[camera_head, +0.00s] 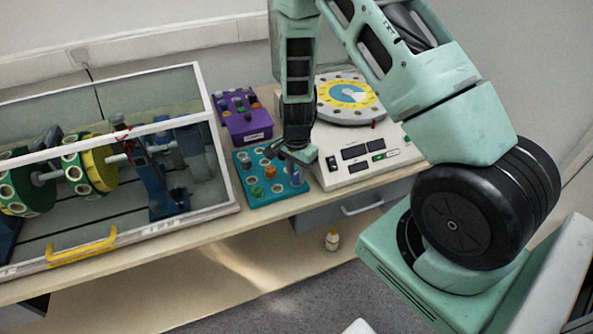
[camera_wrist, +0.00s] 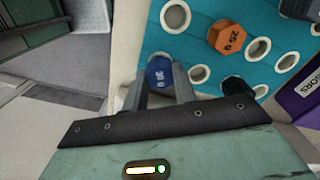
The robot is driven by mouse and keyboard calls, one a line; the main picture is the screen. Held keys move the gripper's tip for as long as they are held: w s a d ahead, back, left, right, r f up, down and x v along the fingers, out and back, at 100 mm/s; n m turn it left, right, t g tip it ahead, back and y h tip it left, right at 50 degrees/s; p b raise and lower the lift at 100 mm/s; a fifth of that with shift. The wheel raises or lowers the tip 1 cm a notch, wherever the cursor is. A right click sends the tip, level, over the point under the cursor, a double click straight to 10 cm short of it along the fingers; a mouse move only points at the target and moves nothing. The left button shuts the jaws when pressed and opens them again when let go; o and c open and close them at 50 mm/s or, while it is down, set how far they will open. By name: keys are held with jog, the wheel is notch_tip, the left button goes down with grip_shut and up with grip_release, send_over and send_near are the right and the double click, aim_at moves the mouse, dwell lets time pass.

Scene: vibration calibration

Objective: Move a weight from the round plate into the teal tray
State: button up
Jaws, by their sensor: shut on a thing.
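The teal tray (camera_head: 262,196) lies on the bench with rows of round holes, and it fills much of the wrist view (camera_wrist: 200,47). My gripper (camera_wrist: 160,85) is shut on a blue weight (camera_wrist: 160,71) over the tray's edge nearest the round plate's base. The blue weight also shows in the head view (camera_head: 296,176). I cannot tell whether it is in a hole. An orange weight marked 25 g (camera_wrist: 227,37) sits in the tray. The round plate (camera_head: 350,98), with a yellow and blue centre, is behind my gripper on a white instrument.
A purple rack (camera_head: 243,118) with several coloured pieces stands behind the tray. A clear-walled case (camera_head: 215,140) with green and yellow discs is at the left. The white instrument (camera_head: 368,158) stands close right of the tray.

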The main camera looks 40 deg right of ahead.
jog(key=shift+f, duration=0.4)
jog(key=o, duration=1)
jog(key=shift+r, duration=0.15)
notch_tip(320, 180, up, 17)
jog(key=shift+r+b, duration=0.1)
jog(key=shift+b, duration=0.65)
jog(key=shift+a, duration=0.1)
